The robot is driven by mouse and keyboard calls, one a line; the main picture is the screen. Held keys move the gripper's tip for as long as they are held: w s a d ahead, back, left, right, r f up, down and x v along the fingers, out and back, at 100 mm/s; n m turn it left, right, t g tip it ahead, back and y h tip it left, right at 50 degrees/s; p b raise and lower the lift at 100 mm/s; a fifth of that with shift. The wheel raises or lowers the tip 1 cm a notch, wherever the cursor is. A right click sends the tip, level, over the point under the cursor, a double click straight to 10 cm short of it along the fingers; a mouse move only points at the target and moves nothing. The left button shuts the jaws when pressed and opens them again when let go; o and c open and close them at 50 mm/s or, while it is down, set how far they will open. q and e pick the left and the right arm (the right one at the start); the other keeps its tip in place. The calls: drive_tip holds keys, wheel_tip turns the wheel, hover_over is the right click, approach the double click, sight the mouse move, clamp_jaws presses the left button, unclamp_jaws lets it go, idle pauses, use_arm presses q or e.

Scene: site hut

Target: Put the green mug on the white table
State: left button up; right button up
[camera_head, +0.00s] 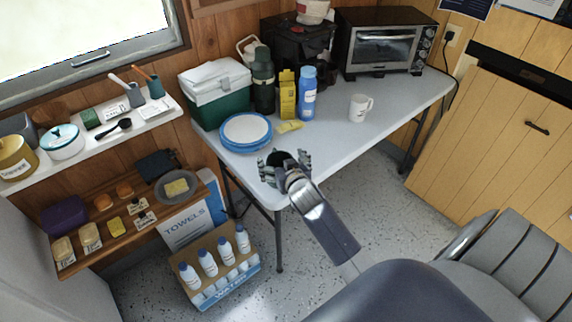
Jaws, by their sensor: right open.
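The white table (335,135) stands along the back wall. The green mug (278,158) is dark green and shows at the table's front left edge, between the fingers of my right gripper. My right gripper (285,163) is open around it, reaching in from the lower right. The gripper hides much of the mug, and I cannot tell whether its base touches the tabletop. My left gripper is not in view.
Blue-rimmed plates (246,131), a green-and-white cooler (217,92), a yellow carton (287,95) and a blue bottle (307,92) stand behind the gripper. A white mug (360,106) and a toaster oven (384,42) are farther right. The table's front middle is clear.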

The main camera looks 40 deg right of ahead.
drive_tip(key=v, duration=1.1)
drive_tip(key=shift+s+r, duration=0.15)
drive_tip(key=shift+s, duration=0.2)
drive_tip(key=shift+a, duration=0.1)
drive_tip(key=s+a+f+n+g+y, duration=0.1)
drive_tip(key=s+a+f+g, duration=0.2)
drive_tip(key=f, duration=0.8)
drive_tip(key=s+a+f+n+g+y, duration=0.15)
drive_tip(key=s+f, duration=0.35)
drive_tip(key=f, duration=0.6)
drive_tip(key=s+a+f+n+g+y, duration=0.15)
drive_tip(key=s+a+f, duration=0.25)
drive_tip(key=f, duration=0.7)
drive_tip(key=s+f+g, duration=0.2)
drive_tip(key=s+f, duration=0.3)
drive_tip(key=s, duration=0.4)
drive_tip(key=s+a+f+n+g, duration=0.1)
drive_tip(key=s+f+g, duration=0.1)
drive_tip(key=s+f, duration=0.4)
drive_tip(key=s+a+f+n+g, duration=0.1)
drive_tip(key=s+f, duration=0.4)
drive_tip(key=s, duration=0.9)
drive_tip(key=shift+f+g, duration=0.25)
drive_tip(key=shift+g, duration=0.25)
drive_tip(key=shift+s, duration=0.1)
